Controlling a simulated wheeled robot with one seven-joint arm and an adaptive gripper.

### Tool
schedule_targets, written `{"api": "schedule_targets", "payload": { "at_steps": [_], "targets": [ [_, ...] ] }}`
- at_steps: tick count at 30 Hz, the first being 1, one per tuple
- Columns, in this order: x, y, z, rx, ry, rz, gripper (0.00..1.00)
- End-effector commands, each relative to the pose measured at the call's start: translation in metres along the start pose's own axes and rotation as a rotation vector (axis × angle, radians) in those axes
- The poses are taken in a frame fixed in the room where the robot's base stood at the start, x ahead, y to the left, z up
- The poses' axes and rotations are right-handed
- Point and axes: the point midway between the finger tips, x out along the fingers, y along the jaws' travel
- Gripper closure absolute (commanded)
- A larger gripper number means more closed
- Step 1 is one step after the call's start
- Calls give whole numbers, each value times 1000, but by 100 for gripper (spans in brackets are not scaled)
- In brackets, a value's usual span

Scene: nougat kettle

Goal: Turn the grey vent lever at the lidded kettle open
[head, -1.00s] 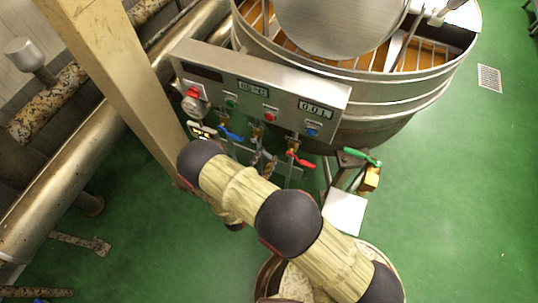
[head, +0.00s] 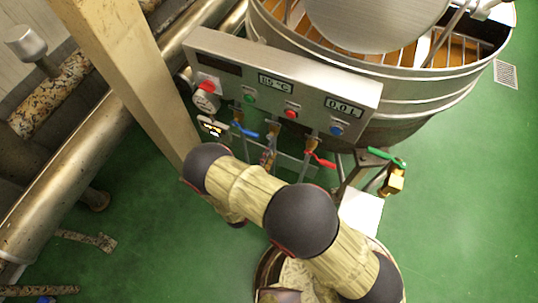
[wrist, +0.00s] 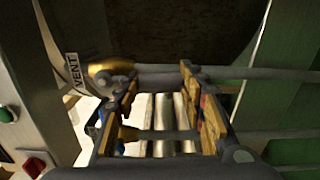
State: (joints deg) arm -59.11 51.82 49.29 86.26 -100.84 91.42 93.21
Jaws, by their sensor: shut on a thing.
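The steel kettle (head: 430,103) with its round lid (head: 365,22) stands at the top right of the head view. In the wrist view a VENT tag (wrist: 72,72) hangs beside a brass valve body (wrist: 108,68). The grey vent lever (wrist: 162,76) runs right from this valve, between the fingertips. My gripper (wrist: 158,95) is shut on it, with a finger on each side; the contact itself is partly hidden.
The control panel (head: 285,88) has buttons and displays. Blue (head: 244,130), red (head: 320,160) and green (head: 387,157) levers sit close by. A beige post (head: 130,75) and a steel pipe (head: 70,175) stand left. Green floor is clear at the right.

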Motion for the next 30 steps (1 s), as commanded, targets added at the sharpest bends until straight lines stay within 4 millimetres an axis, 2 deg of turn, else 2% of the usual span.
{"api": "schedule_targets", "payload": {
  "at_steps": [9,22,23,30],
  "targets": [
    [0,-1,-6,78,0,-2,100],
    [0,-1,-6,87,0,-3,100],
    [0,-1,-6,87,0,-3,59],
    [0,0,-6,86,0,-2,45]
  ]
}}
